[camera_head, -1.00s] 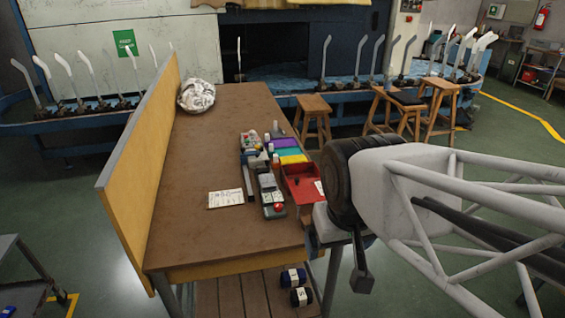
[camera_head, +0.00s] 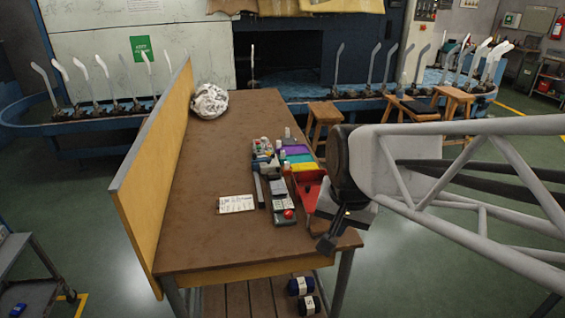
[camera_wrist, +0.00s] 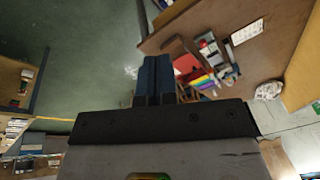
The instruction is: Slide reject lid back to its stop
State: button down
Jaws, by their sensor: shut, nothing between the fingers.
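A red bin (camera_head: 308,191), which looks like the reject bin, stands at the right edge of the brown table. My arm partly covers it, and I cannot make out its lid or how far the lid is slid. The red bin also shows in the wrist view (camera_wrist: 185,64), just beyond and right of the fingers. My gripper (camera_head: 326,243) is beside the table's near right corner, apart from the bin. In the wrist view my gripper (camera_wrist: 155,68) has its two dark blue fingers shut together, with nothing between them.
Coloured bins (camera_head: 298,158) and small devices (camera_head: 282,205) crowd beside the red bin. A white card (camera_head: 236,204) lies on the table (camera_head: 200,240). A tall yellow partition (camera_head: 160,165) bounds the left side. Stools (camera_head: 324,115) stand behind. The table's near left is clear.

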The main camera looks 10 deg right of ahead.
jog(key=w+d+f+m, duration=0.3)
jog(key=w+f+m, duration=0.1)
jog(key=w+m, duration=0.5)
jog(key=w+d+f+m+t, duration=0.1)
jog(key=w+d+f+m, duration=0.2)
jog(key=w+m, duration=0.6)
jog(key=w+d+f+m, duration=0.3)
jog(key=w+f+m, duration=0.3)
jog(key=w+m, duration=0.4)
jog(key=w, duration=0.5)
jog(key=shift+w+d+f+y, duration=0.2)
jog(key=shift+w+d+y, duration=0.05)
jog(key=shift+d+y, duration=0.15)
jog(key=shift+f, duration=0.1)
send_near(309, 194)
jog(key=f, duration=0.1)
jog(key=s+f, duration=0.1)
jog(key=f, duration=0.1)
jog(key=s+f, duration=0.1)
jog(key=shift+s+d+f, duration=0.25)
jog(key=shift+f, duration=0.1)
jog(key=shift+w+a, duration=0.2)
jog(key=shift+w, duration=0.8)
jog(key=shift+w+a, duration=0.25)
jog(key=shift+w, duration=0.75)
